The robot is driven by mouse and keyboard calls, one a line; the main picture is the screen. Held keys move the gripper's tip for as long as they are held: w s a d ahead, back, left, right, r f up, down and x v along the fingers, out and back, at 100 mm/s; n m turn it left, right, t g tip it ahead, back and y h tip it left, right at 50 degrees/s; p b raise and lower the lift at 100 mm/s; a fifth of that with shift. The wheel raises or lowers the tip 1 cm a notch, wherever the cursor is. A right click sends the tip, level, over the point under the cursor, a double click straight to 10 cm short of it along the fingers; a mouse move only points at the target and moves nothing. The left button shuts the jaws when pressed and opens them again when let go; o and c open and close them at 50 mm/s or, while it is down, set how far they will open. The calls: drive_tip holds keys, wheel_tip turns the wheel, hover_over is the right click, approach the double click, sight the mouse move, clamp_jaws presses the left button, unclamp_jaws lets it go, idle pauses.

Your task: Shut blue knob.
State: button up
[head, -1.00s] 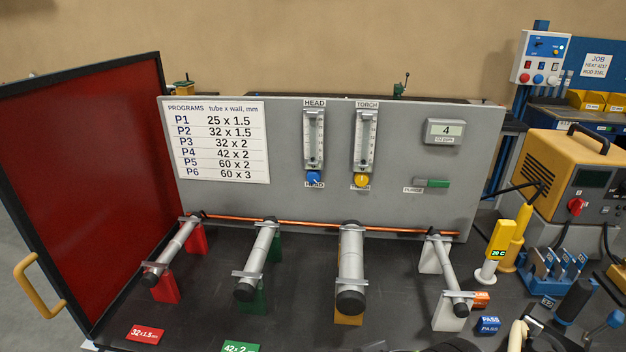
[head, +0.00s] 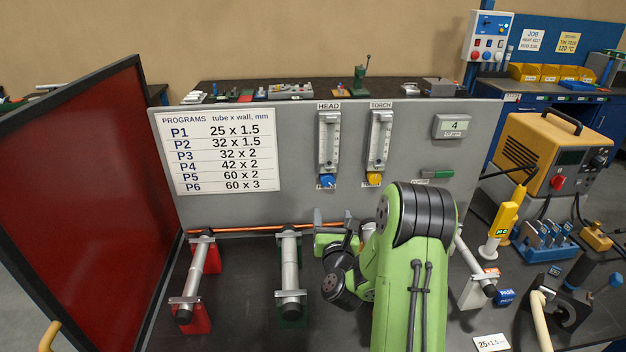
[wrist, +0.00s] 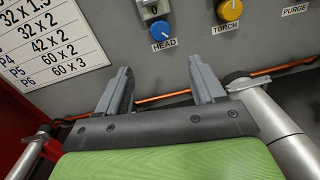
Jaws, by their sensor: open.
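The blue knob (head: 327,181) sits at the foot of the HEAD flow meter (head: 329,142) on the grey panel. It also shows in the wrist view (wrist: 162,31), just above its HEAD label. My gripper (wrist: 162,75) is open and empty, its two grey fingers apart and pointing toward the panel. The knob lies beyond and above the fingertips in the wrist view, between them sideways and not touched. In the head view my gripper (head: 334,216) is below the knob, close to the copper tube. My arm partly covers the view there.
A yellow knob (head: 374,179) under the TORCH meter is right of the blue one. A red screen (head: 75,200) stands at left. The panel around the blue knob is clear.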

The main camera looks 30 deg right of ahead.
sight(328, 183)
drive_tip(key=p+x, duration=0.9)
drive_tip(key=x, duration=0.6)
drive_tip(key=shift+w+d+r, duration=0.1)
drive_tip(key=shift+w+d, duration=0.1)
drive_tip(key=shift+d, duration=0.05)
drive_tip(key=c, duration=1.1)
